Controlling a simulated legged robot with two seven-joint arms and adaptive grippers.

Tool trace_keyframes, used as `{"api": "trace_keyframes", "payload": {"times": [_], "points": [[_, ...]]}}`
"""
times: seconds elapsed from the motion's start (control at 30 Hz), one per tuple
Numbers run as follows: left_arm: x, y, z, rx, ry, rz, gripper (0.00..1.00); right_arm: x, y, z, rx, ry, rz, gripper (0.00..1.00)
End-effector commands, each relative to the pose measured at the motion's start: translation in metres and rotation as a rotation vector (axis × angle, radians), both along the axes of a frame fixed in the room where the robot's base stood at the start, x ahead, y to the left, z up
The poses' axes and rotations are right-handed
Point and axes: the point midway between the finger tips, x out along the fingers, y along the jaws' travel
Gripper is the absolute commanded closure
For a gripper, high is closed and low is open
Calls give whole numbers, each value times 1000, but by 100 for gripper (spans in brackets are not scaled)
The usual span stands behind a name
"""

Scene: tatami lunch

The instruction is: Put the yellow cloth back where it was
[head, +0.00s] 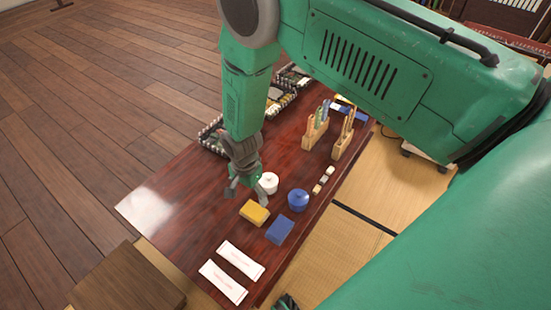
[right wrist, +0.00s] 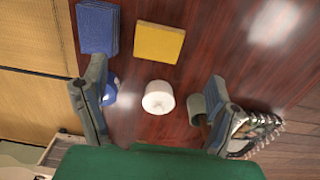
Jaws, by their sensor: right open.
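The yellow cloth (head: 254,212) is a small flat folded block lying on the dark red table. It shows whole in the right wrist view (right wrist: 159,43), beside the folded blue cloth (right wrist: 98,28). The blue cloth (head: 280,230) lies just below and right of it in the head view. My right gripper (head: 245,190) is over the table, up and left of the yellow cloth. Its fingers (right wrist: 155,100) are spread, with nothing held. A small dark green part at the bottom edge of the head view may be my left gripper; its fingers cannot be made out.
A white round pot (head: 268,183) stands close to my right gripper, with a blue pot (head: 298,200) to its right. Two white packets (head: 223,281) lie near the front. Wooden utensil holders (head: 316,130) and trays stand farther back. The table's left part is clear.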

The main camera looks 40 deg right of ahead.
Motion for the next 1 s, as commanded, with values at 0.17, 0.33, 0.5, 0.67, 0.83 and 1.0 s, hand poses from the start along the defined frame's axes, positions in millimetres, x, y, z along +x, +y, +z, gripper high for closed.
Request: {"api": "trace_keyframes", "payload": {"times": [0.17,0.33,0.5,0.67,0.83,1.0], "points": [[0,0,0,0,0,0,100,-9,-3,-3,-1,2,31,19],[0,0,0,0,0,0,100,-78,-25,-18,-11,0,324,19],[0,0,0,0,0,0,100,-177,-46,-11,-22,-16,786,19],[0,0,0,0,0,0,100,-243,-54,14,-28,-32,1120,19],[0,0,0,0,0,0,100,-268,-56,29,-33,-44,1276,19],[0,0,0,0,0,0,100,-269,-56,30,-34,-47,1290,19]]}}
